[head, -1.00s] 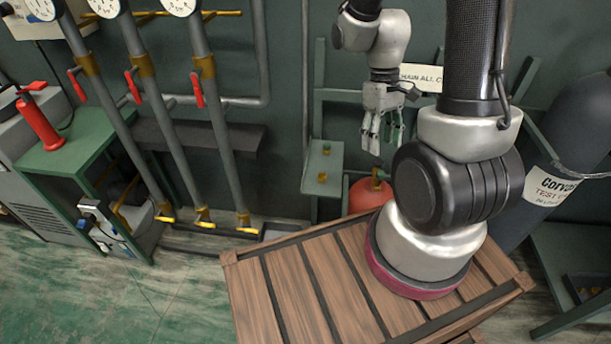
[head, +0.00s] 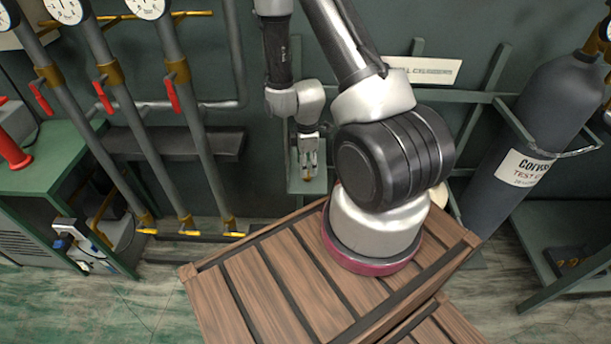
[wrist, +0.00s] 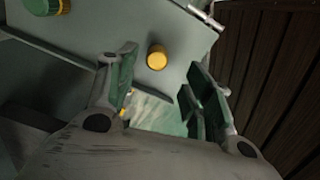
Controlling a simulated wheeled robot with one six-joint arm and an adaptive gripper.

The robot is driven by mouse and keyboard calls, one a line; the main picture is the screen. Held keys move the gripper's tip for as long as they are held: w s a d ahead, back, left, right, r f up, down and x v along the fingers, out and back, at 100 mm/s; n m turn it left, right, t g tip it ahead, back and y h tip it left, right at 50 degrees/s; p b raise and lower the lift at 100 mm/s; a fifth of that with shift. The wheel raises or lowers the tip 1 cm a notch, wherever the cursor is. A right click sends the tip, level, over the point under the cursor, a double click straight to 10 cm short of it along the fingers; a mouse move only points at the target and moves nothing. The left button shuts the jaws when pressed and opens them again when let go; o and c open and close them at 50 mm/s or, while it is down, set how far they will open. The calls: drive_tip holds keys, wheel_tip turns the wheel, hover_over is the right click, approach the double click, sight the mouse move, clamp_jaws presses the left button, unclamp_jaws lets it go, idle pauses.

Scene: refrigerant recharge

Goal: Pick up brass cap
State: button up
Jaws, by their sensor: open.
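The brass cap (wrist: 157,57) is a small round yellow piece on a grey-green shelf (wrist: 105,22) in the wrist view. My gripper (wrist: 158,88) is open and empty, its two fingers spread apart. The cap shows in the gap between the fingers, a little beyond the tips, and does not appear to be touched. In the head view my gripper (head: 308,168) points down over the narrow shelf (head: 307,187). There the fingers cover much of the shelf, and the cap cannot be made out clearly.
A second fitting (wrist: 47,6), green and yellow, sits at the upper left of the wrist view. Grey pipes (head: 150,130) with red levers stand left of the shelf. A dark cylinder (head: 540,120) stands at right. A wooden slatted surface (head: 270,290) lies in front.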

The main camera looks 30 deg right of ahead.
drive_tip(key=f, duration=0.5)
drive_tip(key=shift+w+d, duration=0.15)
drive_tip(key=shift+w, duration=0.05)
drive_tip(key=c, duration=1.1)
